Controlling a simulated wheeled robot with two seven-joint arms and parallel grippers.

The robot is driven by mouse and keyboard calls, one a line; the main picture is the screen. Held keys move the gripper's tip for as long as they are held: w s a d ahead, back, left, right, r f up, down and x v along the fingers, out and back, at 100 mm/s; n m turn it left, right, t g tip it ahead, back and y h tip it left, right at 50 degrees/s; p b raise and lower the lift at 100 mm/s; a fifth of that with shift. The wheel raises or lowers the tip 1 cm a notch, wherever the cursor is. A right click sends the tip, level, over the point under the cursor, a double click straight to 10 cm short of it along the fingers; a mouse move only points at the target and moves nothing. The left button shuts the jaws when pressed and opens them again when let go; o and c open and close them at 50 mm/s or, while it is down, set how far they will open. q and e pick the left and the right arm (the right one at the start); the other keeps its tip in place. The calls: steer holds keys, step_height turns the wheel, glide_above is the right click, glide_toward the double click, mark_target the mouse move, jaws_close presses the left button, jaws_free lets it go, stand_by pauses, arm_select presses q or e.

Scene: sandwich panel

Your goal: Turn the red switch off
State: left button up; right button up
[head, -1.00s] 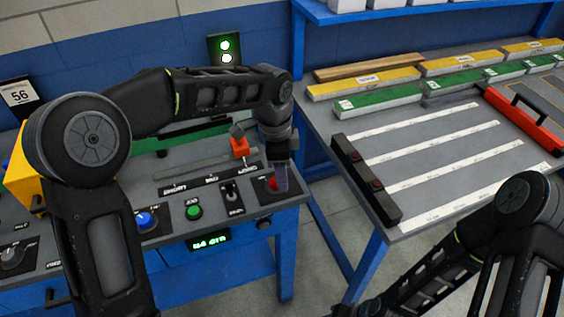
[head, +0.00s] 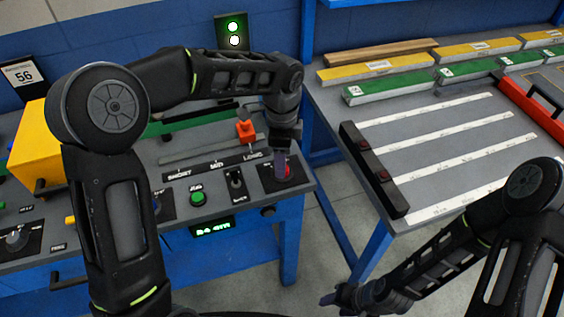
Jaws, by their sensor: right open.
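The red switch (head: 286,172) is a round red knob on a dark plate at the right front corner of the control panel. My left gripper (head: 281,168) points down at it, its finger covering part of the knob. I cannot tell whether it touches the knob or whether its jaws are open. My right gripper (head: 338,298) is open and empty, low in the view, in front of the panel and away from the knob.
Beside the knob are a toggle switch (head: 236,184), a green button (head: 198,197) and an orange-red lever handle (head: 245,131). A grey table (head: 420,105) with white strips and colored bars stands to the right. Bare floor (head: 325,240) shows between them.

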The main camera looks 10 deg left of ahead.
arm_select(q)
steer(key=shift+f, duration=1.3)
jaws_close()
